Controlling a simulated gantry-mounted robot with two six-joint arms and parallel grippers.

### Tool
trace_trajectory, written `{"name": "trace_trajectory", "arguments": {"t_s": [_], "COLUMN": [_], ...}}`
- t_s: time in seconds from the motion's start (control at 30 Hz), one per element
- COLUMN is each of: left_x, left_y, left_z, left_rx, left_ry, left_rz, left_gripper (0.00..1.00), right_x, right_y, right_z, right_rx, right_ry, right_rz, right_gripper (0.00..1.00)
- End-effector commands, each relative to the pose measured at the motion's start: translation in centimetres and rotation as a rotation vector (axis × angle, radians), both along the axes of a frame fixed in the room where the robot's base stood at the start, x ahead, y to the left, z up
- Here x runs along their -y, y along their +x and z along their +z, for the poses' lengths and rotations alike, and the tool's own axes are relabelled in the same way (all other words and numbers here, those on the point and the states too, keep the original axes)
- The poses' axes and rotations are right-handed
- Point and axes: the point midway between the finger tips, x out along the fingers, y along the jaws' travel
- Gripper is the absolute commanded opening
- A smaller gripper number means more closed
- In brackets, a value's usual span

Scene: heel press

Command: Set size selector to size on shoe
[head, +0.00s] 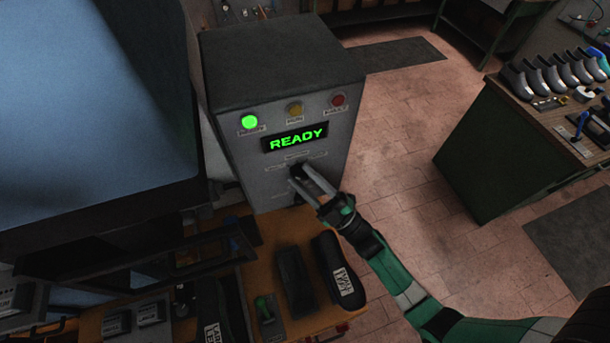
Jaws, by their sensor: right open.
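The grey control box (285,110) stands at the centre of the head view. Its display (295,137) reads READY in green. Below it is the size selector (296,169), a dark knob ringed by small labels that I cannot read. My right gripper (299,179) is open, with its fingertips at the knob and partly covering it. I cannot tell whether they touch it or where it points. A dark shoe-like piece (330,262) with a white label lies on the orange bench; its print is too small to read surely. My left gripper is not in view.
Tiled floor lies between.

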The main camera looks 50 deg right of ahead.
Motion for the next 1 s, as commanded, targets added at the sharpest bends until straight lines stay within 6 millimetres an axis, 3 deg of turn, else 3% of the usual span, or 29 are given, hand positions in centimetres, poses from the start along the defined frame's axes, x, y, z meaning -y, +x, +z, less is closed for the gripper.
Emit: {"name": "trace_trajectory", "arguments": {"t_s": [0.2,0.47,0.83,1.0], "left_x": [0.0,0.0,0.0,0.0], "left_y": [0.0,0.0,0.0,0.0], "left_z": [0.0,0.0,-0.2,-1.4], "left_rx": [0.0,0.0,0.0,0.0], "left_ry": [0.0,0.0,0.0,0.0], "left_rz": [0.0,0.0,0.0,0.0], "left_gripper": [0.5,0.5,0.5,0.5], "right_x": [0.0,0.0,0.0,-0.1], "right_y": [0.1,0.0,0.0,0.0], "right_z": [0.0,0.0,-0.1,-0.4], "right_rx": [-0.001,0.0,0.002,0.019], "right_ry": [0.0,0.0,0.004,0.03], "right_rz": [-0.001,0.0,0.0,0.002], "right_gripper": [0.46,0.01,0.0,0.0]}}
